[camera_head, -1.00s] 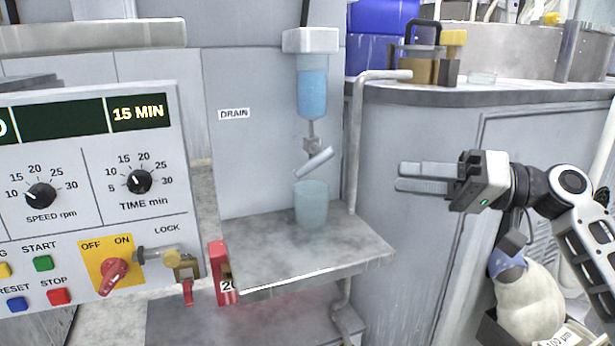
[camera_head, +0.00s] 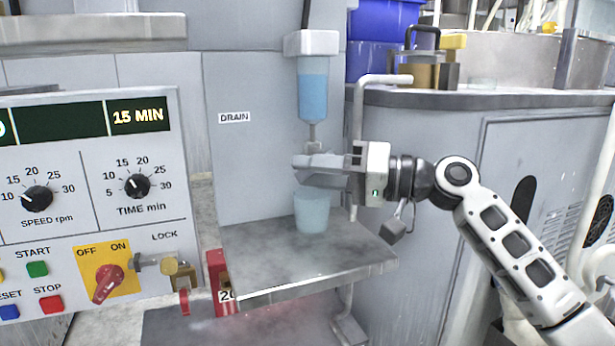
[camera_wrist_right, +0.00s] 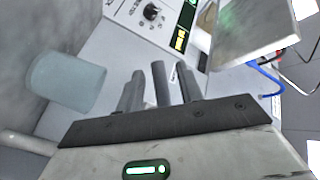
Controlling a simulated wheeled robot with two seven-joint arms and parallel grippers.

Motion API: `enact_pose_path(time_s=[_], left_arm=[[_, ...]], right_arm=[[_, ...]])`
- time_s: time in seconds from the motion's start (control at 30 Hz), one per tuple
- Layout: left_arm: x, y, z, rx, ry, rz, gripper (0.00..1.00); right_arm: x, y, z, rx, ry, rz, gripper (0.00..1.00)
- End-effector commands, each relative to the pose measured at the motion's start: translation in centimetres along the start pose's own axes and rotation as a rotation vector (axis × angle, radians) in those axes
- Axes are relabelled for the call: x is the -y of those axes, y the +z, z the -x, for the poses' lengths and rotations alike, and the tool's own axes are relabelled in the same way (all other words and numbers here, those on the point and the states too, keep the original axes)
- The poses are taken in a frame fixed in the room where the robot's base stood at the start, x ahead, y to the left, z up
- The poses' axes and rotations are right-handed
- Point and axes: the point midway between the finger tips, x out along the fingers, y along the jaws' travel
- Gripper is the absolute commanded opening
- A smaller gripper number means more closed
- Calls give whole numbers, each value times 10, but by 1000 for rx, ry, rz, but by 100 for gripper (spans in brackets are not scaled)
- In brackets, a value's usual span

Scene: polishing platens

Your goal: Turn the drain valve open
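The drain valve hangs under a clear cylinder of blue liquid (camera_head: 312,95), beside the DRAIN label (camera_head: 233,117). Its thin stem (camera_head: 312,132) shows in the head view, while my right gripper (camera_head: 318,172) largely covers its handle. In the right wrist view, the grey bar-like valve handle (camera_wrist_right: 161,82) stands between the two fingers of my right gripper (camera_wrist_right: 160,92). The fingers are apart, with narrow gaps beside the handle. A translucent cup (camera_head: 312,210) stands upright on the shelf below the gripper; it also shows in the right wrist view (camera_wrist_right: 68,82). My left gripper is out of view.
The grey shelf (camera_head: 270,265) has free room around the cup. A vertical pipe (camera_head: 357,110) rises behind the gripper. The control panel (camera_head: 70,220) with knobs and buttons stands at left. A red tag (camera_head: 219,275) hangs by the shelf's left edge.

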Motion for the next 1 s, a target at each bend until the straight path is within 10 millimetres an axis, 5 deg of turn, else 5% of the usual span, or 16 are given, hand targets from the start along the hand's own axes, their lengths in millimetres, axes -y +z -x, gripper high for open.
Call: enact_pose_path(time_s=[0.43,0.57,1.0], left_arm=[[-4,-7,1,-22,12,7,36],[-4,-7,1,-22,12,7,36],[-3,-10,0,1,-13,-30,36]], right_arm=[[0,0,-11,0,1,1,37],[0,0,-11,0,1,1,1],[1,-2,-10,32,34,32,0]])
